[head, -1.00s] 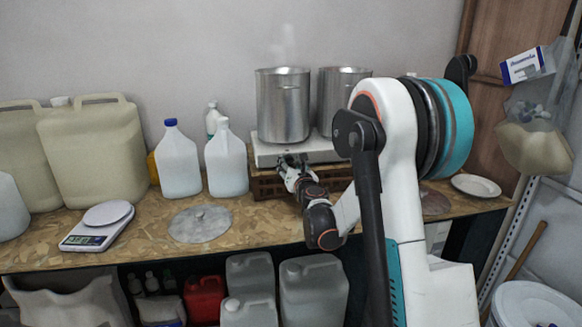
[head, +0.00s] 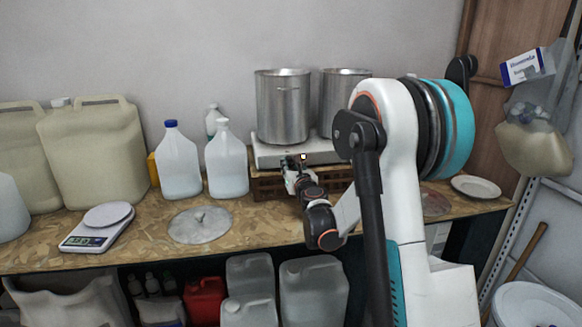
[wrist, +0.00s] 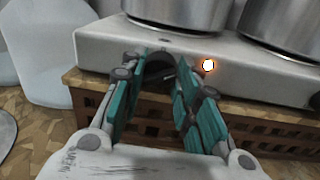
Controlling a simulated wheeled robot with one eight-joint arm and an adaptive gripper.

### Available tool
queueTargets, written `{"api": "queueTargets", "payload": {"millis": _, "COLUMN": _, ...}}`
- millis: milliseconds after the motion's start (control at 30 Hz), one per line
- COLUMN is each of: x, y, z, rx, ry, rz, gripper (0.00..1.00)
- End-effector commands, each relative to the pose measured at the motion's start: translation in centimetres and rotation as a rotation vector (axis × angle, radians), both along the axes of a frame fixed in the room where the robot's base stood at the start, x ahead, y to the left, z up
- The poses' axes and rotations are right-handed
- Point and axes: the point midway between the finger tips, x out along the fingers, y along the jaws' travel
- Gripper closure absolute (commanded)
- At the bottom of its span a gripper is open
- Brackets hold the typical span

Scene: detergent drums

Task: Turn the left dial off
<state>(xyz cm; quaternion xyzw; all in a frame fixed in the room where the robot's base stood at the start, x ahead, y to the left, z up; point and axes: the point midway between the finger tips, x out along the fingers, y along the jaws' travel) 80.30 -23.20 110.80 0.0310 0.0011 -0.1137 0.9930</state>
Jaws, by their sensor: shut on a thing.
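A white two-pot hot plate (head: 262,151) stands on a brown slatted crate at the back of the bench. Its front face also shows in the wrist view (wrist: 100,52). My gripper (head: 291,163) is at the front left part of that face. In the wrist view, its teal fingers (wrist: 162,66) are closed around the dark left dial (wrist: 160,69), which they partly cover. The dial's pointer angle cannot be read. A small light (wrist: 208,65) glows orange-white just right of the fingers. It also shows in the head view (head: 303,157).
Two steel pots, left (head: 283,108) and right (head: 337,90), stand on the hot plate. White jugs (head: 226,160), a round metal lid (head: 200,226) and a scale (head: 98,230) are to the left. The slatted crate (wrist: 245,122) lies below the fingers.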

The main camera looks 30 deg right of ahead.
Motion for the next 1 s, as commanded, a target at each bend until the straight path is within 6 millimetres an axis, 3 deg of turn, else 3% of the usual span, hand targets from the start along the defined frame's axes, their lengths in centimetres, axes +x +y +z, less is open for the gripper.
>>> {"api": "queueTargets", "payload": {"millis": 1000, "x": 0.08, "y": 0.13, "z": 0.16, "rx": -0.861, "ry": 0.247, "rz": 0.001, "gripper": 0.95}}
